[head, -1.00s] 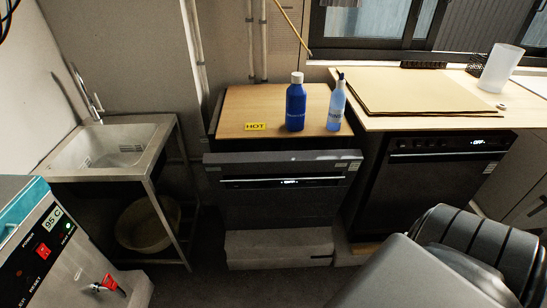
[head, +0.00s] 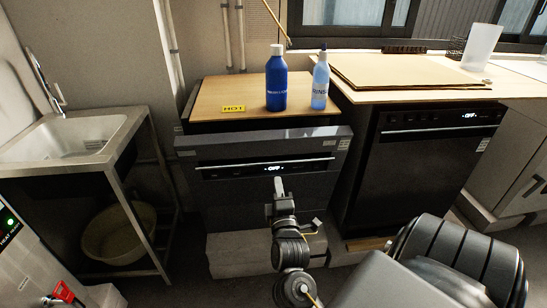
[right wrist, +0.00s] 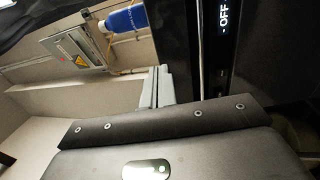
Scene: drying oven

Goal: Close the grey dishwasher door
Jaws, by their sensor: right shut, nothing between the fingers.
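The grey dishwasher door (head: 236,195) is at the middle of the head view, under a wooden top. Its upper edge stands forward of the cabinet, so it looks slightly ajar; the exact gap is hard to judge. Its control strip shows a lit OFF display (head: 273,167). My right gripper (head: 278,184) is shut and empty, in front of the door just below the display; I cannot tell if it touches. Its closed fingers show in the right wrist view (right wrist: 157,87). My left gripper is not in view.
A blue bottle (head: 276,80) and a light blue bottle (head: 320,82) stand on the wooden top by a HOT label (head: 233,108). A black dishwasher (head: 420,165) is on the right. A sink (head: 85,135) is on the left. A pale plinth (head: 235,255) lies below the door.

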